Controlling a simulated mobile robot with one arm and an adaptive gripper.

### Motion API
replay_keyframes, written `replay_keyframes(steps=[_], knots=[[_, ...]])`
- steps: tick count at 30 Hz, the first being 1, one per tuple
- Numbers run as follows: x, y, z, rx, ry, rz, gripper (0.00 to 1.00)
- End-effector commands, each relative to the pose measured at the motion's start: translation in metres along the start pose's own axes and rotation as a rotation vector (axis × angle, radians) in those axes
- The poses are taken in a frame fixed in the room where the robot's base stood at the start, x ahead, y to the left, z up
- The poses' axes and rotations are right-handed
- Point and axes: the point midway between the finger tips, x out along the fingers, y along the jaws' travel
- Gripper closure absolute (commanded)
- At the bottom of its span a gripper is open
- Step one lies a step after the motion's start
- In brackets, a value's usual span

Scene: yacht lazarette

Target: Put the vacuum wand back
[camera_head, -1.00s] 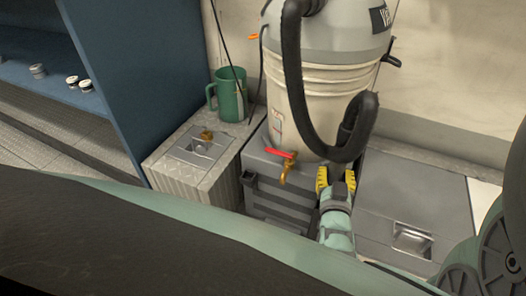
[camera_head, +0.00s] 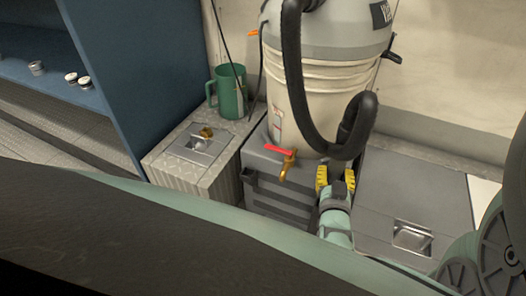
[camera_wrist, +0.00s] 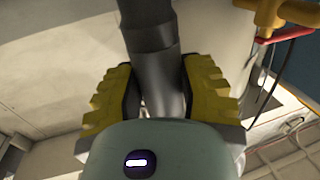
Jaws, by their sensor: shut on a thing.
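The vacuum is a white and grey bucket-shaped canister (camera_head: 318,85) with a black ribbed hose (camera_head: 302,92) looping down its front. My gripper (camera_head: 336,179), with yellow toothed fingers, is just below the hose loop, at the canister's lower right. In the wrist view my gripper (camera_wrist: 161,95) is shut on a dark tube, the vacuum wand (camera_wrist: 157,62), with one finger on each side of it. The wand runs up out of the picture. In the head view the wand is mostly hidden by my gripper and the hose.
The canister stands on a grey crate (camera_head: 280,200) with a brass tap (camera_head: 287,165) and red lever at its front. A green mug (camera_head: 229,95) stands on the left locker (camera_head: 175,185). A lidded locker (camera_head: 400,190) lies right. A blue shelf (camera_head: 150,80) stands left.

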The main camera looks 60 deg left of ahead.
Motion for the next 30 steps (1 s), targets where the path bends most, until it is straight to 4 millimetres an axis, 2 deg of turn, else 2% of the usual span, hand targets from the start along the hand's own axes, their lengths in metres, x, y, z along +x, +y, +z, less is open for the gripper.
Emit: replay_keyframes(steps=[2,3,10,18,22,26,30], knots=[[0.001,0.001,-0.001,0.000,0.004,0.001,0.96],[0.000,0.001,-0.001,0.000,0.004,0.001,0.54],[0.000,0.000,0.000,0.000,0.001,0.001,0.31],[-0.001,0.000,0.001,0.000,-0.001,0.000,0.29],[-0.007,0.000,0.002,0.001,-0.003,0.000,0.29],[-0.023,-0.001,0.002,0.000,-0.003,-0.001,0.29],[-0.048,-0.001,0.002,0.000,-0.006,-0.002,0.29]])
